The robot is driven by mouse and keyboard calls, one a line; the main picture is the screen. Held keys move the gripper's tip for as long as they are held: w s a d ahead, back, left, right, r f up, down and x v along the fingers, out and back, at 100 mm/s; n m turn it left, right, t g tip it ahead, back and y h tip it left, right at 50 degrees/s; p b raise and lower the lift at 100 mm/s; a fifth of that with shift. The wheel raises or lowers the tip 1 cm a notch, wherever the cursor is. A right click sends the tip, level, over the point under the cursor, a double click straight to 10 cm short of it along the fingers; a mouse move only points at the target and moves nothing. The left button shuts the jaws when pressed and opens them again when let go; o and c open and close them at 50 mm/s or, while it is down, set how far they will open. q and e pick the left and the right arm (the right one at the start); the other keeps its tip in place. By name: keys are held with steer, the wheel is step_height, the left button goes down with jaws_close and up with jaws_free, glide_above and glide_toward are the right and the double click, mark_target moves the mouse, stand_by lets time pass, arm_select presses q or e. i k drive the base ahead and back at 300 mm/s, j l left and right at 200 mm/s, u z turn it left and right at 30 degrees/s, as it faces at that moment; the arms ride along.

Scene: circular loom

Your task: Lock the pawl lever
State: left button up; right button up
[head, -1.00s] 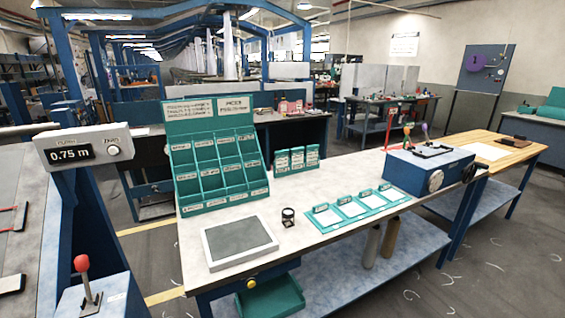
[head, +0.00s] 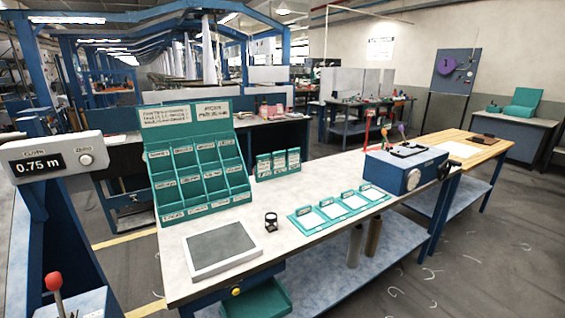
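No part carries a readable pawl label. A blue box (head: 392,176) stands at the right end of the white-topped bench (head: 290,229). It has a round pale dial on its front, a dark hand knob (head: 444,169) on its right side, and dark parts on top. Small levers with an orange knob (head: 384,132) and a purple knob (head: 401,127) rise at its back. A lever with a red ball (head: 53,281) stands at the lower left, cut off by the frame edge. Neither of my grippers is in view.
A green pigeonhole rack (head: 195,170), a grey pad (head: 222,248), a small black loupe (head: 271,222) and green card trays (head: 338,208) are on the bench. A "0.75 m" display (head: 50,160) is at left.

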mark_target(54, 280)
steer(key=u, duration=1.65)
steer(key=j+z, duration=0.2)
steer(key=j, duration=0.25)
steer(key=k+j+z, duration=0.1)
steer(key=j+z, duration=0.15)
steer(key=j, duration=0.15)
steer(key=j+z, duration=0.2)
steer(key=j, duration=0.25)
steer(key=k, duration=0.05)
